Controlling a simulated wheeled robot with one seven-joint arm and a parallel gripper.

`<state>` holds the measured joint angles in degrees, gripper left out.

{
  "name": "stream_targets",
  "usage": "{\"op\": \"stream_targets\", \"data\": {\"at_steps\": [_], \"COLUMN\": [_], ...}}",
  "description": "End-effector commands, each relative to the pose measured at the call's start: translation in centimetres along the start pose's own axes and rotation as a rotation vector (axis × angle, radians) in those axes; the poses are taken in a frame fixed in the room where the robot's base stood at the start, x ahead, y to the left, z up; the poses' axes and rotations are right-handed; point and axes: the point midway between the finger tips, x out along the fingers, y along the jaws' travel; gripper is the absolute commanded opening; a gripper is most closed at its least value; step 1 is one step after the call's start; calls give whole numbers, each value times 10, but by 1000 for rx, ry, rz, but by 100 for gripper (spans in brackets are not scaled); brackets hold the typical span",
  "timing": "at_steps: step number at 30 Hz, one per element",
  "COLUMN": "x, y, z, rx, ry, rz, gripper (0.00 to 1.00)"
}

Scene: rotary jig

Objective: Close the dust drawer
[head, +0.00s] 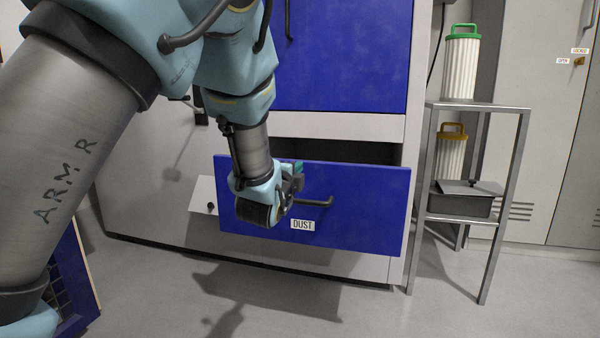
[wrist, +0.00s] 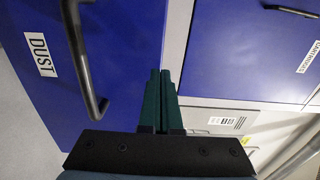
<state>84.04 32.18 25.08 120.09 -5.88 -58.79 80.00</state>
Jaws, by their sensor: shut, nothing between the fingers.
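The dust drawer (head: 362,205) is a blue front with a white "DUST" label and a dark bar handle (head: 318,202). It stands out from the machine, with a dark gap above its top edge. In the wrist view the drawer front (wrist: 110,60) fills the left side, with its handle (wrist: 80,60) left of the fingers. My gripper (head: 298,172) is in front of the drawer's left half, near the handle's left end. In the wrist view my gripper (wrist: 160,85) has its two dark green fingers together and empty, pointing toward the drawer's edge. I cannot tell whether they touch it.
A blue door (head: 345,55) is above the drawer. A metal stand (head: 480,105) at the right holds white filter cartridges (head: 461,65) and a grey box (head: 462,203). A blue-framed grid panel (head: 70,280) leans at the lower left. The floor before the drawer is clear.

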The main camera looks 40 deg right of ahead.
Motion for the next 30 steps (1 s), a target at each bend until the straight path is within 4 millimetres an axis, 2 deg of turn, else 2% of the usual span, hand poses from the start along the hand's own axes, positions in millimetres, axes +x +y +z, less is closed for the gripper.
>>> {"op": "stream_targets", "data": {"at_steps": [3, 7, 23, 30], "x": [16, 25, 31, 56], "y": [2, 1, 0, -1], "z": [0, 0, 0, 1], "rx": [0, 0, 0, 0], "ry": [0, 0, 0, -1], "rz": [-1, 0, 1, 0], "gripper": [0, 0, 0, 0]}}
